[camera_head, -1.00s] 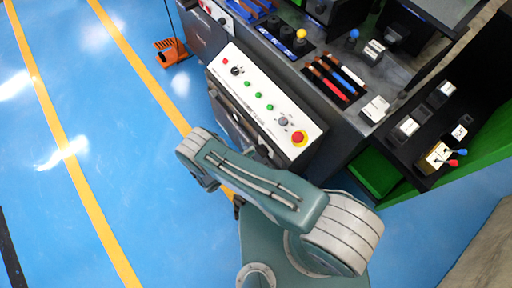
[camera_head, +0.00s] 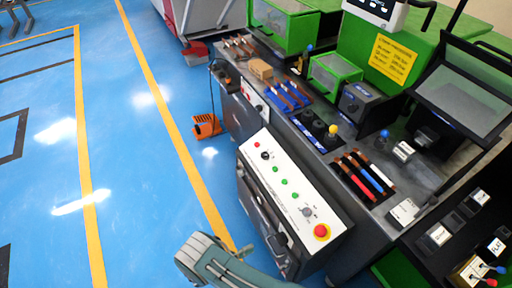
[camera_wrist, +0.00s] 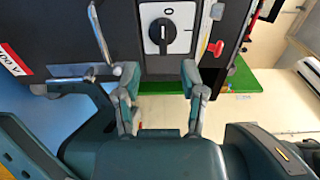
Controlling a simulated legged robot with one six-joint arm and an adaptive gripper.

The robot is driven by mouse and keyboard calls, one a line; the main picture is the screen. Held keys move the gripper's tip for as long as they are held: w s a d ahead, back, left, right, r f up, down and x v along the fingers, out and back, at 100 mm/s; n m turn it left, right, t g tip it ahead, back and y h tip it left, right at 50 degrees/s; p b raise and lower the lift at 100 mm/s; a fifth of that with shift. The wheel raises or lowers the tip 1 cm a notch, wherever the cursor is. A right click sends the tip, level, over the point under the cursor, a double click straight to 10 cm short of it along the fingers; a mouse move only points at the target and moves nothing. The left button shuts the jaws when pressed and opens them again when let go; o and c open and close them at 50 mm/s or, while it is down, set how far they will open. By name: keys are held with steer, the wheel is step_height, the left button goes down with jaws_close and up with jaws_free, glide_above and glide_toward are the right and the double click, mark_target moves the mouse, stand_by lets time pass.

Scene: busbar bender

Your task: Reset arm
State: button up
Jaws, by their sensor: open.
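My gripper (camera_wrist: 162,98) shows in the wrist view. Its two fingers are apart with nothing between them. Beyond the fingertips is a dark panel with a black rotary switch (camera_wrist: 162,35) on a white plate; whether the fingers touch the panel cannot be told. In the head view my arm shows only as a grey-green link at the bottom edge, and the gripper is hidden there. The white control panel (camera_head: 286,190) with green buttons and a red emergency stop (camera_head: 321,231) stands just beyond my arm.
A workbench (camera_head: 345,143) carries coloured-handled tools (camera_head: 362,175), green machine housings (camera_head: 282,24) and a dark hood (camera_head: 465,83). An orange pedal (camera_head: 207,126) lies on the floor at the bench's left. The blue floor (camera_head: 140,150) with yellow lines is clear on the left.

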steer(key=w+r+m+g+y, duration=0.1)
steer(key=w+r+m+g, duration=0.35)
steer(key=r, duration=0.35)
steer(key=w+r+m+g, duration=0.3)
steer(key=r+m, duration=0.3)
steer(key=r, duration=0.2)
steer(key=w+d+r+m+g+y, duration=0.1)
steer(key=d+r+m+g+y, duration=0.15)
steer(key=r+m, duration=0.45)
steer(key=w+d+r+m+g+y, duration=0.15)
steer(key=d+r+m, duration=0.25)
steer(key=r, duration=0.7)
steer(key=s+d+r+m+t+y, duration=0.1)
steer(key=s+d+r+m+y, duration=0.2)
steer(key=d+r+m, duration=0.35)
steer(key=s+d+r+m+t+y, duration=0.1)
steer(key=s+d+r+m+y, duration=0.2)
steer(key=r, duration=0.6)
steer(key=s+d+r+m+t+y, duration=0.2)
steer(key=s+r+m, duration=0.1)
steer(key=s+m, duration=0.3)
steer(key=s+d+r+m+t+y, duration=0.2)
steer(key=s+d+r+m+t, duration=0.1)
steer(key=s+m, duration=0.3)
steer(key=shift+d+r, duration=0.3)
steer(key=shift+r, duration=0.3)
